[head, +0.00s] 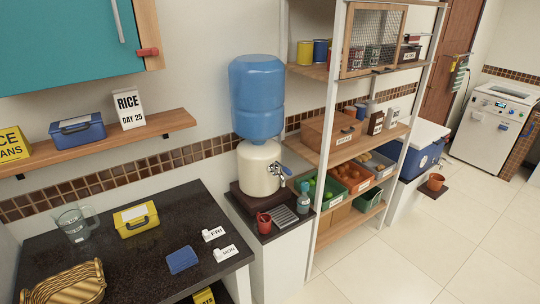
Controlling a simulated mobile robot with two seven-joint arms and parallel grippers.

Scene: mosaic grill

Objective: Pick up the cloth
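A small blue rectangular item (182,260), which looks like the folded cloth, lies flat on the dark countertop (135,265) near its front edge. Two white day labels, FRI (213,234) and MON (226,253), stand to its right. A yellow box (136,220) with a dark handle sits behind it to the left. Nothing covers the blue item. Neither of my grippers shows in the head view.
A clear measuring jug (74,225) and a wicker basket (70,285) stand on the counter's left. A water dispenser (258,168) and a red cup (264,223) are to the right, beside tall shelving (322,170). Open tiled floor (430,250) lies at right.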

